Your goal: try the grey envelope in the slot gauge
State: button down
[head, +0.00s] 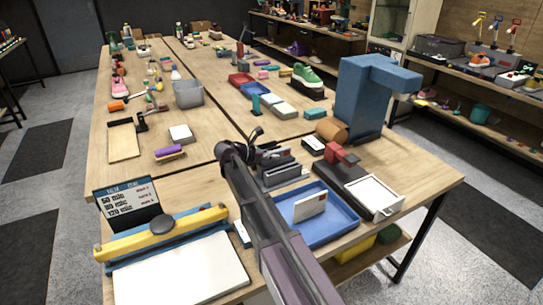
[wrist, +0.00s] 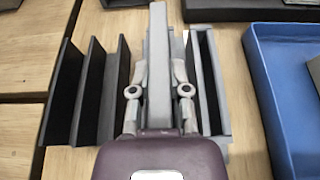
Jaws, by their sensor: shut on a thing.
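My gripper (wrist: 160,72) is shut on the grey envelope (wrist: 158,28), which shows edge-on as a narrow upright grey strip between the two fingers in the wrist view. A grey slotted block (wrist: 222,108), which looks like the slot gauge, stands close to the right of the gripper. Its long narrow dark slot runs nearly parallel to the envelope. The block also shows in the head view (head: 285,172). The envelope is over or beside the block; I cannot tell whether its lower edge touches anything. In the head view my arm hides most of the gripper.
A black divided rack (wrist: 88,95) stands left of the gripper. A blue tray (wrist: 262,85) lies to the right and holds a white envelope (head: 310,204). Bare wood shows left of the rack.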

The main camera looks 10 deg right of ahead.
jog(key=shift+f, duration=0.3)
dwell(0.4)
jog(key=c, duration=0.5)
grip_release()
jog(key=shift+r, duration=0.15)
notch_tip(320, 180, up, 13)
jog(key=p, duration=1.2)
jog(key=shift+p, duration=0.3)
jog(key=shift+s+f, duration=0.1)
jog(key=shift+f, duration=0.1)
